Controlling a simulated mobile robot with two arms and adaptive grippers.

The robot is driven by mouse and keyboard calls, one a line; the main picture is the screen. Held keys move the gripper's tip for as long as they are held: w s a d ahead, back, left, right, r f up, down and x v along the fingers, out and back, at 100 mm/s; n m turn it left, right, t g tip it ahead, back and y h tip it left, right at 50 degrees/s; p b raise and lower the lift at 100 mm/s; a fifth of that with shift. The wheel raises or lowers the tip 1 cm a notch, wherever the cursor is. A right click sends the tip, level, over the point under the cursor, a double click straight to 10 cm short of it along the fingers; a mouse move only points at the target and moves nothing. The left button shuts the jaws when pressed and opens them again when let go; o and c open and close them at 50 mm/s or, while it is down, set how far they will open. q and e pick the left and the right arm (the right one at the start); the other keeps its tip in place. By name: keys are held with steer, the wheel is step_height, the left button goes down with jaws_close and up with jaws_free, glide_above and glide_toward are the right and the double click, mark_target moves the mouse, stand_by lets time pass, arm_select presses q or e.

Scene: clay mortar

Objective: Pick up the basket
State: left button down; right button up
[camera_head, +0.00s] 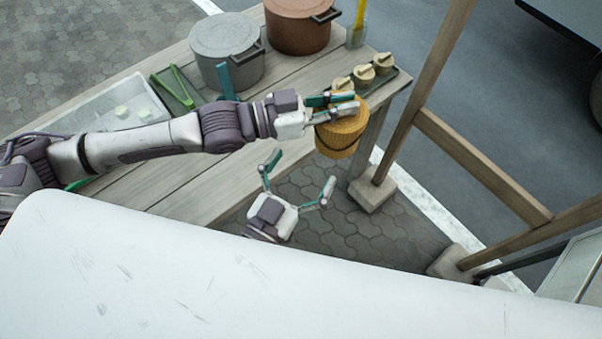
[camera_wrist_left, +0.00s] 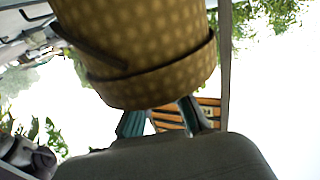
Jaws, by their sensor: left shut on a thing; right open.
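The basket (camera_head: 341,134) is a round yellow woven one with a dark band. In the head view it is at the right end of the wooden table, at my left gripper (camera_head: 335,106), whose fingers are shut on its upper part. In the left wrist view the basket (camera_wrist_left: 140,50) fills the upper middle, with the fingertips of my left gripper (camera_wrist_left: 160,118) partly hidden behind its lower edge. My right gripper (camera_head: 298,190) is open and empty, below the basket in the head view, over the paving.
A wooden post frame (camera_head: 480,165) stands to the right. Paving below the table is clear.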

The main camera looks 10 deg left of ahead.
mark_target(328, 141)
steer(key=shift+g, duration=0.7)
steer(key=x, duration=0.6)
steer(key=d+x, duration=0.1)
steer(key=x, duration=0.3)
steer(key=shift+s+r, duration=0.1)
steer(key=shift+r, duration=0.25)
steer(key=c, duration=0.9)
arm_select(q)
steer(key=c, duration=1.6)
jaws_free()
steer(key=shift+c, duration=0.2)
arm_select(e)
steer(key=shift+c, duration=1.3)
arm_select(q)
steer(key=o, duration=0.5)
